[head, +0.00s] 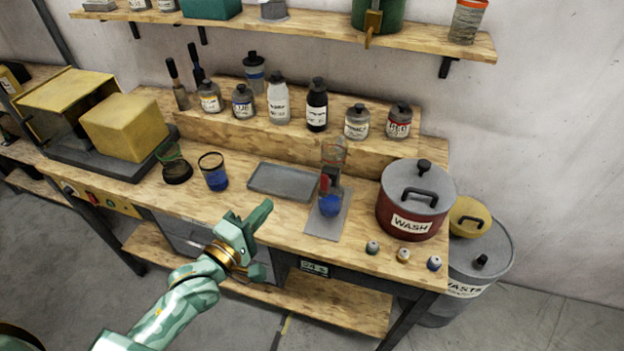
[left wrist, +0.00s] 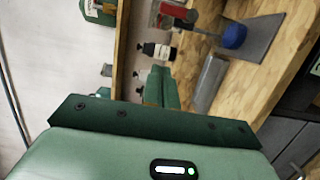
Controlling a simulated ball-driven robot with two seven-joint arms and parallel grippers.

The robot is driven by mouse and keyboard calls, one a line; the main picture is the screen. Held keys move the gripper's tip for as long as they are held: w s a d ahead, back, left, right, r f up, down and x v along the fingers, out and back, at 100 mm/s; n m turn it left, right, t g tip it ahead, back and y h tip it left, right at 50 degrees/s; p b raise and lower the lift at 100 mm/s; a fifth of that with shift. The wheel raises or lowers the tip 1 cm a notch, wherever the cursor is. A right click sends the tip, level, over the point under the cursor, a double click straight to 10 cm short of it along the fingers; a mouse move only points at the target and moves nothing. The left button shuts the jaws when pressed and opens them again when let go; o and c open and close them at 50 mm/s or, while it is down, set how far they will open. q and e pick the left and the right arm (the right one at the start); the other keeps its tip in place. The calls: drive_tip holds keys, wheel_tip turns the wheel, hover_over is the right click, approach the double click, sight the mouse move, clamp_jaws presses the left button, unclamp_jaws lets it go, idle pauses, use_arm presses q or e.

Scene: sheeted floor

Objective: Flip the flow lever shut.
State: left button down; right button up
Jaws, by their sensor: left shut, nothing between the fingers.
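A small dispenser stands on a grey plate (head: 336,222) on the workbench, with a clear upper part (head: 334,152), a red part (head: 325,183) and a round blue part (head: 330,206) low down. In the left wrist view its blue part (left wrist: 234,36) and a red part (left wrist: 180,12) show at the top. No lever can be made out clearly on it. A green tank (head: 378,14) with a brass tap (head: 373,24) is on the shelf. My left gripper (head: 256,213) is shut and empty, in front of the bench's front edge, left of the dispenser and apart from it. My right gripper is out of view.
A grey tray (head: 283,180) lies left of the dispenser, with a blue cup (head: 213,173) beyond. A red WASH pot (head: 413,205) stands to the right, with several small capped vials in front. Several bottles line the raised back step.

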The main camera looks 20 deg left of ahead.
sight(326, 180)
use_arm(q)
drive_tip(key=w+d, duration=0.6)
drive_tip(key=w, duration=0.3)
drive_tip(key=shift+w+d, duration=0.35)
drive_tip(key=shift+d, duration=0.05)
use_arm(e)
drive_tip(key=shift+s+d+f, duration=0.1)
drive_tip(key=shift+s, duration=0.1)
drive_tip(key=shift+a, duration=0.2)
